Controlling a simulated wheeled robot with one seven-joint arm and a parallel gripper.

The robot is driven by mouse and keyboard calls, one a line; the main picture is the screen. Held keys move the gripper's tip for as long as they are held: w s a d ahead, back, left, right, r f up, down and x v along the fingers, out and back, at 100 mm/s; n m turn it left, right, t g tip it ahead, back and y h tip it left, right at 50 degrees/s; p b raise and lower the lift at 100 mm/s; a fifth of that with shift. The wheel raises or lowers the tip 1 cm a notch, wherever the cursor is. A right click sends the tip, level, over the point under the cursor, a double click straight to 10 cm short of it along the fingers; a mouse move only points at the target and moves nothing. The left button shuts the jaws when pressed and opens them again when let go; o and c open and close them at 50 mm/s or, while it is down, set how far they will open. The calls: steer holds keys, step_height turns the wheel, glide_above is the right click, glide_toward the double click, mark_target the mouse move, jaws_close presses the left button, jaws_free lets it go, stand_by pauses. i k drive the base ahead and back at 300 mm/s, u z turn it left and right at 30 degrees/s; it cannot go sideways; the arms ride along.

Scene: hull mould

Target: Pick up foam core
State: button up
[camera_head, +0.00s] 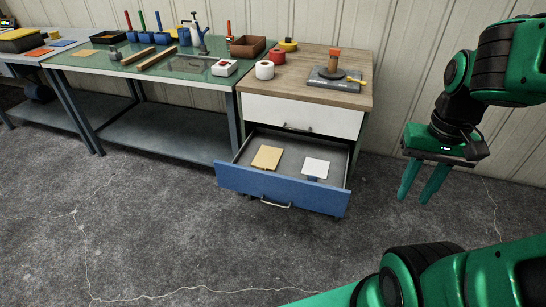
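The foam core is not labelled. Two flat pieces lie apart in the open lower drawer (255,186), which has a blue front. One is a yellowish-tan square slab (267,158) on the left. The other is a white square piece (316,167) on the right, with a small blue part at its front edge. I cannot tell for sure which is the foam core. My gripper (423,194) hangs in the air to the right of the drawer, green fingers pointing down. The fingers are a little apart with nothing between them.
The cabinet's wooden top (300,80) holds a grey device (335,76), a white tape roll (265,70) and a red one. A glass-topped bench (180,66) with handled tools, a brown tray (248,46) and wooden strips stands left. The floor before the drawer is clear.

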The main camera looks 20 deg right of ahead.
mark_target(267, 158)
steer(key=i, duration=0.9)
steer(key=u, duration=0.05)
